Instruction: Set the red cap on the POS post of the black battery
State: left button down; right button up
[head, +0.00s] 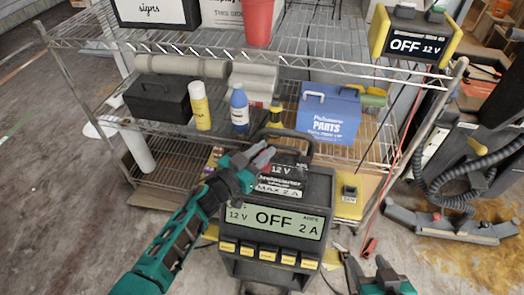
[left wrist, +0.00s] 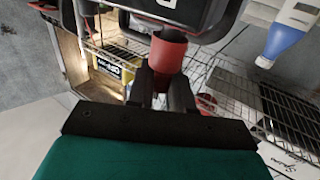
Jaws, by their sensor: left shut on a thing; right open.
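My left gripper (head: 260,160) reaches in above the black charger with its fingers closed. In the left wrist view the fingers (left wrist: 167,88) are shut on the red cap (left wrist: 168,54), a short hollow red cylinder that sticks out past the fingertips. In the head view the cap is too small or hidden to make out clearly. My right gripper (head: 382,268) is open and empty at the bottom edge.
The charger's OFF display (head: 275,219) faces me. A wire shelf (head: 330,60) behind holds a black toolbox (head: 158,97), a yellow can (head: 200,106), a blue bottle (head: 239,108) and a blue parts box (head: 328,112). A vacuum hose (head: 455,190) lies right; the left floor is clear.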

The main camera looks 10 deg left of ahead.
pick_arm(q)
jog(key=shift+f+b, duration=0.35)
jog(key=shift+f, duration=0.15)
pick_arm(e)
jog(key=shift+f, duration=0.4)
pick_arm(q)
jog(key=c, duration=0.9)
grip_release()
jog(key=shift+c, duration=0.2)
pick_arm(e)
jog(key=shift+d, duration=0.1)
pick_arm(q)
jog(key=shift+s+a, duration=0.15)
jog(key=shift+s, duration=0.15)
jog(key=p+v, duration=0.1)
jog(key=v, duration=1.1)
jog(key=shift+p, duration=0.4)
pick_arm(e)
jog(key=shift+s+d+r, duration=0.1)
jog(key=shift+d+r, duration=0.15)
jog(key=shift+r, duration=0.2)
pick_arm(q)
jog(key=shift+s, duration=0.1)
pick_arm(e)
jog(key=shift+a+r, duration=0.15)
